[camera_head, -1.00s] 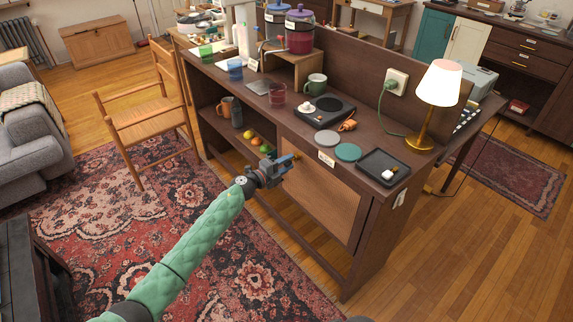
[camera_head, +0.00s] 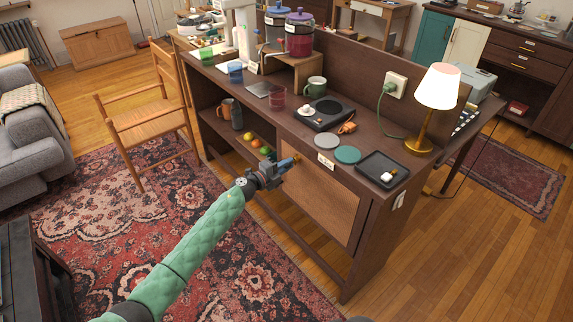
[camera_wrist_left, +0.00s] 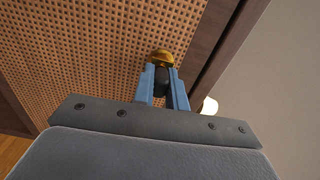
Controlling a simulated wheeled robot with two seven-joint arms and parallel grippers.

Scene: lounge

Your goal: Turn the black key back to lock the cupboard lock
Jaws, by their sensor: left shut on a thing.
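My left gripper (camera_head: 290,161) reaches to the upper front of the cupboard door (camera_head: 318,196), a panel under the counter. In the left wrist view its two blue fingers (camera_wrist_left: 162,85) are shut on the black key (camera_wrist_left: 161,80). The key sits at the brass lock (camera_wrist_left: 162,57), and its bow is between the fingers. The perforated door panel (camera_wrist_left: 80,60) fills the left of that view. In the head view the brass lock (camera_head: 297,158) shows just past the fingertips, and the key is hidden. My right gripper is not in view.
The counter above holds a black tray (camera_head: 370,163), a teal disc (camera_head: 348,154), a hot plate (camera_head: 318,121) and a lamp (camera_head: 436,95). Open shelves with fruit (camera_head: 255,142) lie left of the door. A wooden chair (camera_head: 140,112) stands further left.

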